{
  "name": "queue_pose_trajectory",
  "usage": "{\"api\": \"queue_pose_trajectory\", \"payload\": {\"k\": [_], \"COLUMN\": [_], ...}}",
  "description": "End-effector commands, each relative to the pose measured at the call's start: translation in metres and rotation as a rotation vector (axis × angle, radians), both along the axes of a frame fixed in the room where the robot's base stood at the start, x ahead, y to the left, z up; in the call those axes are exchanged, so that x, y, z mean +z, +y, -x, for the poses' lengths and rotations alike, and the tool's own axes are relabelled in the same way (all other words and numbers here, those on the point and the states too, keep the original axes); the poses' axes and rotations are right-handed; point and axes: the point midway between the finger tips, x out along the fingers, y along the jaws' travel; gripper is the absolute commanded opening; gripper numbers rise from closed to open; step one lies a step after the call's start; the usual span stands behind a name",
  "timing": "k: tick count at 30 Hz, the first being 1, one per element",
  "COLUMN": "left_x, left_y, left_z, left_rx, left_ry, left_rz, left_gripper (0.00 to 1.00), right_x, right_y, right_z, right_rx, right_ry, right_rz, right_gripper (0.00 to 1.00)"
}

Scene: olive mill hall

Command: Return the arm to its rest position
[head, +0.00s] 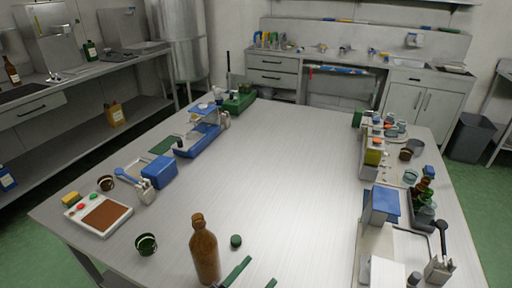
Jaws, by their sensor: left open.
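My left gripper (254,276) shows at the bottom edge of the head view, just right of the brown bottle. Only its two green finger ends are in view, apart from each other, with nothing seen between them. The rest of the left arm is out of frame or hidden. The brown bottle (204,252) stands upright at the near edge of the long table (275,165). A small dark green cap (236,241) lies beyond the fingers, right of the bottle, apart from them. My right gripper is not in view.
A dark green cup (146,244) and a white panel with buttons (98,213) stand left of the bottle. A blue box (159,172) is farther back. Crowded bottles, jars and a blue-topped box (384,203) line the right side. The table's middle is clear.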

Motion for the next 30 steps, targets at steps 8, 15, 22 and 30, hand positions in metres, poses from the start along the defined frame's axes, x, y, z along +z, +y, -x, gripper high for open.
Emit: {"api": "queue_pose_trajectory", "payload": {"k": [8,15,22,30], "left_x": [-0.122,-0.204,-0.236,-0.241], "left_y": [0.103,0.167,0.195,0.198], "left_z": [0.048,0.139,0.201,0.21], "left_rx": [0.347,0.523,0.589,0.596], "left_ry": [0.582,1.005,1.229,1.261], "left_rz": [0.015,-0.02,-0.043,-0.048], "left_gripper": [0.5,0.5,0.5,0.5], "right_x": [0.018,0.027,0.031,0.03], "right_y": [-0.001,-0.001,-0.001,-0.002], "right_z": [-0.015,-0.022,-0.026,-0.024], "right_rx": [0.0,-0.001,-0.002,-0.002], "right_ry": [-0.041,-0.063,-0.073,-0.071], "right_rz": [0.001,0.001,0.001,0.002], "right_gripper": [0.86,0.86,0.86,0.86]}}
